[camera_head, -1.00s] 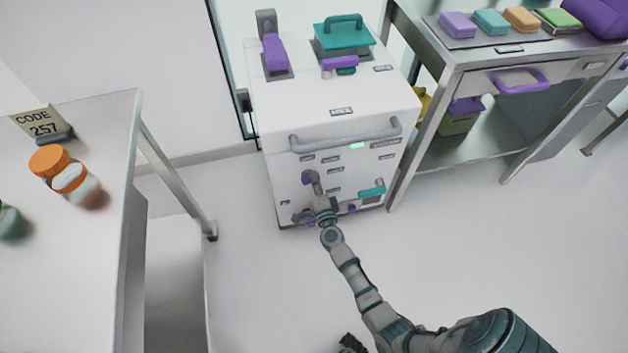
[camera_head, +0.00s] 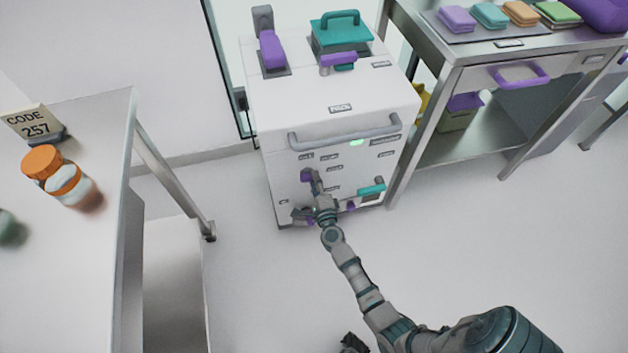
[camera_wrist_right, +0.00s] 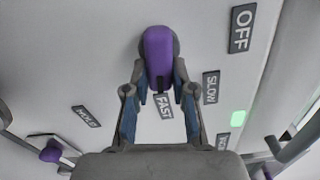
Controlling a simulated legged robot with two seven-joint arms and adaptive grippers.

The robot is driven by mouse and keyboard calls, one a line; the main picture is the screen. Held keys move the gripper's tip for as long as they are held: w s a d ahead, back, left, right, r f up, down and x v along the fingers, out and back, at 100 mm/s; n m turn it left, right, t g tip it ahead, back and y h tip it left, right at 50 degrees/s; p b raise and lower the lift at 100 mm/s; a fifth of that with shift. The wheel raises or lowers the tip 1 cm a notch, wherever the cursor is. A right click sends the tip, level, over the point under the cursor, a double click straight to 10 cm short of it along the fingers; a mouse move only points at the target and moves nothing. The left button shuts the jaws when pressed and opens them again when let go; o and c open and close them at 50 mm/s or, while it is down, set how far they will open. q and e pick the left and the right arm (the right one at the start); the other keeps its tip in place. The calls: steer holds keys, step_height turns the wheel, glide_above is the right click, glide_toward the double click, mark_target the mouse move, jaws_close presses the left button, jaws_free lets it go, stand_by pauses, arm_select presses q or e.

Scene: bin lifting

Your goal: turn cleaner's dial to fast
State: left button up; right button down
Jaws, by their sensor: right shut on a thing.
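The white cleaner (camera_head: 290,110) stands on the floor with its front panel toward me. Its purple dial (camera_wrist_right: 158,55) sits between the fingers of my right gripper (camera_wrist_right: 158,98), which are shut on it. In the right wrist view the dial's handle points down at the FAST label (camera_wrist_right: 163,106). The SLOW label (camera_wrist_right: 211,88) and the OFF label (camera_wrist_right: 242,28) lie to its right. In the head view the dial (camera_head: 306,175) shows small beside my right gripper (camera_head: 313,185), which hides part of the panel. My left gripper does not show clearly.
A grey bar handle (camera_head: 345,135) crosses the cleaner's upper front. A table (camera_head: 80,130) with orange-capped jars is at left. The floor between is free.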

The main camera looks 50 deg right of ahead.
steer(key=shift+s+d+f, duration=0.15)
steer(key=shift+s+f, duration=0.05)
steer(key=shift+f, duration=0.15)
steer(key=c, duration=1)
jaws_free()
steer(key=shift+o, duration=0.2)
steer(key=shift+w+r, duration=0.1)
steer(key=v, duration=1.2)
